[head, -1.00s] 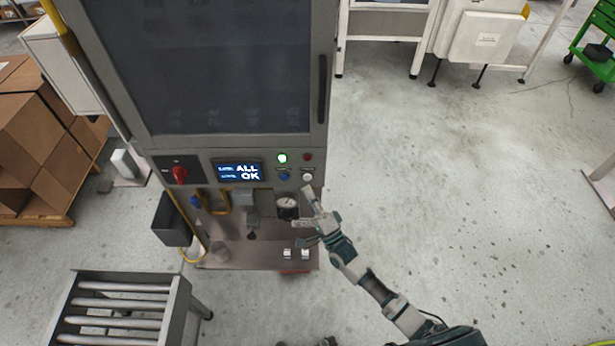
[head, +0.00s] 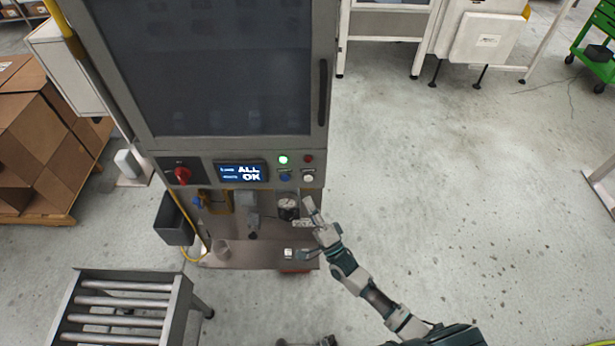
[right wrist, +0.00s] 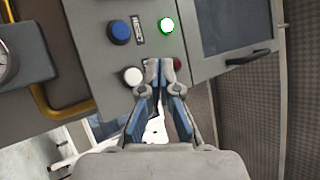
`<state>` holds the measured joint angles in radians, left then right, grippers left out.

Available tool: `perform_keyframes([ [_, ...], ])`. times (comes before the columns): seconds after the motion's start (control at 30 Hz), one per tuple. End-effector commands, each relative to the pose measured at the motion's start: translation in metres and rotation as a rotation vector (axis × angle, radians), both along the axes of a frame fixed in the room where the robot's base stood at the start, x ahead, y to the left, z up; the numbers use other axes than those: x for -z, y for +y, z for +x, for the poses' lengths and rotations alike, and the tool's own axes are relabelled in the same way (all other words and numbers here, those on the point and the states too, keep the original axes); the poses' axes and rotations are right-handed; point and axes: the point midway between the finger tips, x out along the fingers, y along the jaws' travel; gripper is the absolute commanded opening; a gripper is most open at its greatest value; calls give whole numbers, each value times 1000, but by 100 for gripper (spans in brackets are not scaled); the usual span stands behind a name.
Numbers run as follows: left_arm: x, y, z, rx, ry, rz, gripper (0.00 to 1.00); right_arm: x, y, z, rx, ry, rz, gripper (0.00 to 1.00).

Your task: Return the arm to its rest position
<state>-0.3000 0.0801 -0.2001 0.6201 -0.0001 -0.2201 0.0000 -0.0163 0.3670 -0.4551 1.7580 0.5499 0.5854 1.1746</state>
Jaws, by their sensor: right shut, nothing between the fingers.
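My right gripper (head: 309,205) is shut and empty, in front of the lower right of the grey machine's control panel (head: 220,172). Its arm reaches up from the bottom right of the head view. In the right wrist view the fingertips (right wrist: 161,68) are together. There they appear between the white button (right wrist: 131,76) and the red button (right wrist: 178,64), partly covering the red one. In the head view a gap shows between the fingertips and the white button (head: 308,178). I cannot make out my left gripper.
The panel has a lit green button (head: 283,159), a blue button (head: 285,178), a red rotary switch (head: 183,175) and a screen (head: 241,172) reading "ALL OK". A gauge (head: 288,203) and small shelf (head: 240,256) sit below. A roller conveyor (head: 125,293) stands bottom left. The right floor is open.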

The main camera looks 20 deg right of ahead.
Motion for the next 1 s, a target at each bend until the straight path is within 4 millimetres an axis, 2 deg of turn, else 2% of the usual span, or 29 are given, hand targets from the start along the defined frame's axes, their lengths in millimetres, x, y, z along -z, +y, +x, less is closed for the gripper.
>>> perform_keyframes([
  [0.27,0,0,0,0,0,0,86,3,0,1,4,5,-7,0],
  [0.37,0,0,0,0,0,0,86,26,-2,5,35,46,-68,0],
  [0.47,0,0,0,0,0,0,86,81,-7,10,95,142,-212,0],
  [0.57,0,0,0,0,0,0,86,160,-16,8,156,280,-422,0],
  [0.6,0,0,0,0,0,0,86,194,-20,3,173,337,-513,0],
  [0.67,0,0,0,0,0,0,86,244,-29,-9,186,423,-647,0],
  [0.7,0,0,0,0,0,0,86,275,-33,-20,187,478,-734,0],
  [0.77,0,0,0,0,0,0,86,321,-42,-40,179,560,-863,0],
  [0.8,0,0,0,0,0,0,86,351,-47,-57,164,614,-946,0],
  [0.87,0,0,0,0,0,0,86,393,-55,-84,134,691,-1069,0],
  [0.9,0,0,0,0,0,0,86,420,-60,-105,106,740,-1148,0],
  [0.97,0,0,0,0,0,0,86,457,-67,-139,55,811,-1262,0],
  [1.0,0,0,0,0,0,0,86,480,-72,-165,13,857,-1335,0],
])
